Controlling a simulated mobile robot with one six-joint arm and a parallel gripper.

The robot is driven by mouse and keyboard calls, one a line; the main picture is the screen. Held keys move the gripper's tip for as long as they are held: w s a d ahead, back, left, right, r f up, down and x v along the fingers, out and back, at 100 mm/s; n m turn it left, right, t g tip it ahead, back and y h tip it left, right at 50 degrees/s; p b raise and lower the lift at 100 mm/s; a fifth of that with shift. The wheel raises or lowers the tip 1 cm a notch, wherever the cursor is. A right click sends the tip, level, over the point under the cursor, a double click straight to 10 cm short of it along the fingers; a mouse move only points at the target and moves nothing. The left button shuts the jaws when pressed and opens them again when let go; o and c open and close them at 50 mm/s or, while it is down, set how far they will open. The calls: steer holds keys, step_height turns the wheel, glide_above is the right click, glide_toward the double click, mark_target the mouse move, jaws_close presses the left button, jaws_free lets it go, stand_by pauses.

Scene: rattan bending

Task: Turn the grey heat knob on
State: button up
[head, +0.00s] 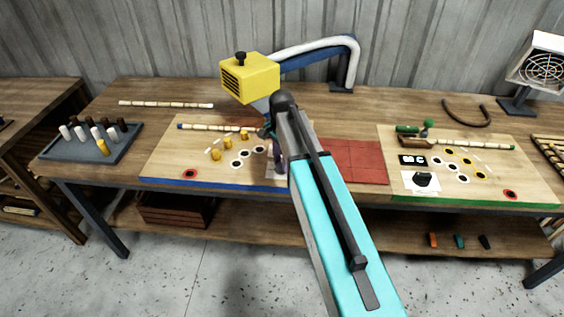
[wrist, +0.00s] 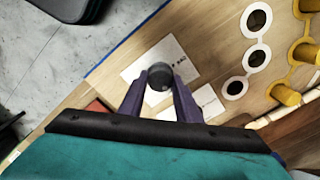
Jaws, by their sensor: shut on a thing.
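The grey heat knob (wrist: 160,76) is a round dark-grey knob on a white card (wrist: 135,72) with small black print, seen in the wrist view. My gripper (wrist: 158,90) has its two purple fingers closed on the knob's sides from above. In the head view my gripper (head: 275,158) is at the right front of the left wooden board (head: 225,175), mostly behind my own arm. The knob cannot be made out there. The print is too small to read, so the knob's setting cannot be told.
A yellow heater head (head: 250,80) on a curved arm stands behind. Yellow pegs (head: 215,155) and black-holed white rings (head: 235,164) lie left of my gripper. A red tiled mat (head: 355,162) is to the right. Another board (head: 470,190) carries a black knob (head: 426,179).

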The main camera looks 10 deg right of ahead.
steer(key=o, duration=1.1)
steer(key=shift+c, duration=0.2)
steer(key=shift+r, duration=0.15)
step_height(320, 180, up, 14)
steer(key=b, duration=0.3)
steer(key=shift+f, duration=0.2)
